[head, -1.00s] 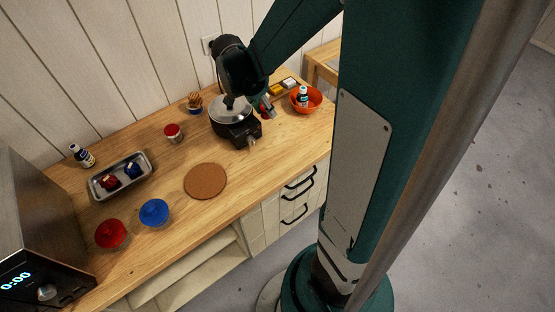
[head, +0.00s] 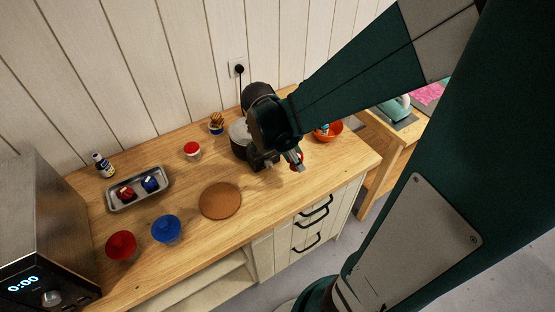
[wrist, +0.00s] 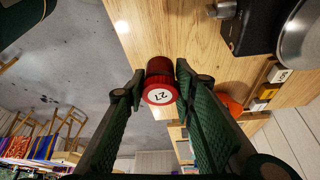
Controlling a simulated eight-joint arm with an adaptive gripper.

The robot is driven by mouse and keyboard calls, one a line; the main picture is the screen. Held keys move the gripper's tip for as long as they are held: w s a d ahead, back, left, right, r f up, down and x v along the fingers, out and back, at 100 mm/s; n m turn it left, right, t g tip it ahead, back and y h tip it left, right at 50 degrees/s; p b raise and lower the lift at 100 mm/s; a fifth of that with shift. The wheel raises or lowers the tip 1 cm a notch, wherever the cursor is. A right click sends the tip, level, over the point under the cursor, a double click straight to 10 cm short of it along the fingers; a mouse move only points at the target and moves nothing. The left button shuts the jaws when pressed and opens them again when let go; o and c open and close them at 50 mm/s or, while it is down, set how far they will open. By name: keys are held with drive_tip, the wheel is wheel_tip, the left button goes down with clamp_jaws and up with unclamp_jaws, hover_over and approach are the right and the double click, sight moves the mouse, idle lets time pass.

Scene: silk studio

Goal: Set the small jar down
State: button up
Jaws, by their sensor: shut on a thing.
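My gripper (wrist: 160,82) is shut on a small red jar (wrist: 160,95) with a white round label reading 21, seen between its fingers in the wrist view. In the head view my gripper (head: 292,160) holds the jar (head: 297,160) above the right part of the wooden counter (head: 265,205). The jar's base is not clearly seen, but it looks raised off the counter. A similar jar with a red lid (head: 192,149) stands on the counter left of the pot.
A pot on a dark burner (head: 239,135) stands partly behind my gripper. An orange bowl (head: 332,131) is to its right. Counter in front of the gripper is clear.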

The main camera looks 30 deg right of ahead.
drive_tip(key=shift+f+b, duration=0.45)
drive_tip(key=shift+f, duration=2.45)
drive_tip(key=shift+f, duration=0.15)
drive_tip(key=shift+f+b, duration=0.3)
drive_tip(key=shift+f, duration=1.65)
drive_tip(key=shift+f, duration=0.2)
drive_tip(key=o, duration=0.9)
drive_tip(key=shift+r, duration=0.25)
drive_tip(key=shift+p+v, duration=0.8)
drive_tip(key=shift+v, duration=5.15)
